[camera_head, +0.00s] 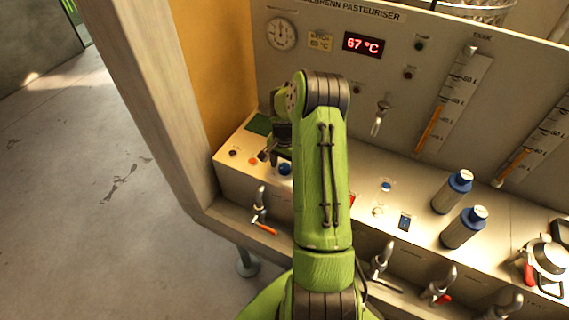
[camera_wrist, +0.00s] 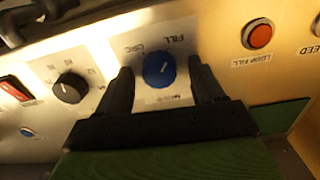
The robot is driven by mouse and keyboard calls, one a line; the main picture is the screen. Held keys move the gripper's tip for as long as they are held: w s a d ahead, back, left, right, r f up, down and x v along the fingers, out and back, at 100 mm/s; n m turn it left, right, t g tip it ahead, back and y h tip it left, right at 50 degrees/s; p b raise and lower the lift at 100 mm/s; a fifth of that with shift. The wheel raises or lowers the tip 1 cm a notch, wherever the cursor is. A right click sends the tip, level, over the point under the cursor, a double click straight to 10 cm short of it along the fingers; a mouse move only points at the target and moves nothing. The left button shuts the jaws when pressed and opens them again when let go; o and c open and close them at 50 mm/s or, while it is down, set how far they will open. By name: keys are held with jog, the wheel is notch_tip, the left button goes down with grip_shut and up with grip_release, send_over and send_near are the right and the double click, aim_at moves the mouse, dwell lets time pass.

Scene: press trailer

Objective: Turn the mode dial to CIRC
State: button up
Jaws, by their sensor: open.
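The blue mode dial (camera_wrist: 159,70) sits on a pale plate in the wrist view, with FILL and CIRC lettered above it and a third, blurred label below. Its white pointer line slants toward FILL. My gripper (camera_wrist: 160,85) is open, with one dark finger on each side of the dial. I cannot tell whether either finger touches it. In the head view the blue dial (camera_head: 285,169) shows just below my gripper (camera_head: 278,155), which my green arm partly hides.
A black knob (camera_wrist: 70,88) and a red rocker switch (camera_wrist: 14,89) are left of the dial. An orange loop fill button (camera_wrist: 258,35) is to the right. Two blue-capped bottles (camera_head: 452,190) stand farther right on the ledge. A tap (camera_head: 260,205) juts out below the panel.

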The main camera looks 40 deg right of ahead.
jog(key=shift+c, duration=0.3)
jog(key=c, duration=1)
jog(key=shift+n, duration=0.3)
jog(key=n+b, duration=0.1)
jog(key=n, duration=0.1)
jog(key=shift+n, duration=0.3)
jog(key=n+b, duration=0.1)
jog(key=n, duration=0.2)
jog(key=shift+n+b, duration=0.3)
jog(key=shift+b, duration=0.05)
jog(key=n+b, duration=0.1)
jog(key=n, duration=0.2)
jog(key=shift+n, duration=0.3)
jog(key=shift+n+b, duration=0.4)
jog(key=shift+n, duration=1.4)
